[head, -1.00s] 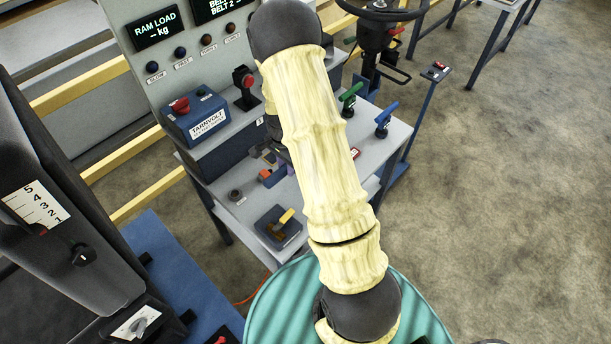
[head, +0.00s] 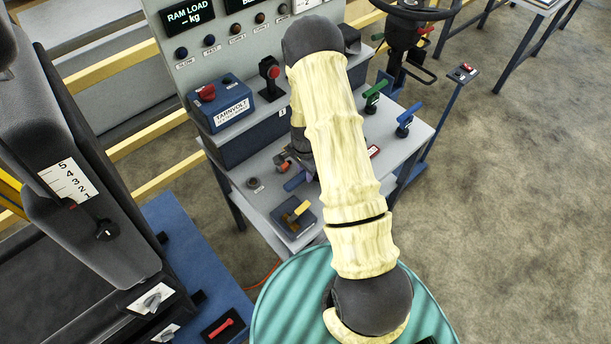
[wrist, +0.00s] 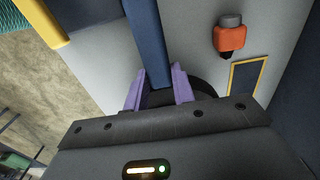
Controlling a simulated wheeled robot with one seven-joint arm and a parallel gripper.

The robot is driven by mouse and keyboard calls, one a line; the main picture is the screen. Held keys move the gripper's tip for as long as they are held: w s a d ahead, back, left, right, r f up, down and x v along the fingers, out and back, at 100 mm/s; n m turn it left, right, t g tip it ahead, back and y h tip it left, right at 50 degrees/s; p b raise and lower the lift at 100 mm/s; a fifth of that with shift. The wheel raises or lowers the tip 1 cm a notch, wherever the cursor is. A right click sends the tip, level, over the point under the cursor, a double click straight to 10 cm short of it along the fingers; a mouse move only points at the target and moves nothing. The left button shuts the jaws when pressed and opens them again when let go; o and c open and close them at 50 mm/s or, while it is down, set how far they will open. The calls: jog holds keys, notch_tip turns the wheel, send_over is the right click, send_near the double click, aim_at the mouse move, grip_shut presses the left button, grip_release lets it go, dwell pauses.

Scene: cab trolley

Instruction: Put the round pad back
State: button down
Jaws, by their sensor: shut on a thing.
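My gripper (wrist: 160,88) has purple fingers and is closed on a dark, round-edged thing, apparently the round pad (wrist: 207,87). Most of the pad is hidden by the fingers and the gripper body. In the head view my gripper (head: 298,180) is low over the grey bench (head: 262,207), partly hidden behind my arm. A blue bar (wrist: 145,40) runs up to the fingers in the wrist view; I cannot tell if it touches the pad. A small dark ring-shaped thing (head: 253,183) lies on the bench to the left of my gripper.
An orange piece with a grey cap (wrist: 229,37) stands near my gripper. The blue TARNVOLT box (head: 228,107), green lever (head: 375,90) and blue lever (head: 407,118) stand farther back.

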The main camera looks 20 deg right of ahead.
jog(key=shift+f+p, duration=0.35)
jog(key=shift+f, duration=1.1)
jog(key=c, duration=1.2)
grip_release()
jog(key=shift+o, duration=0.2)
notch_tip(320, 180, up, 11)
jog(key=shift+f+b, duration=0.2)
jog(key=shift+b, duration=0.85)
jog(key=shift+r, duration=0.7)
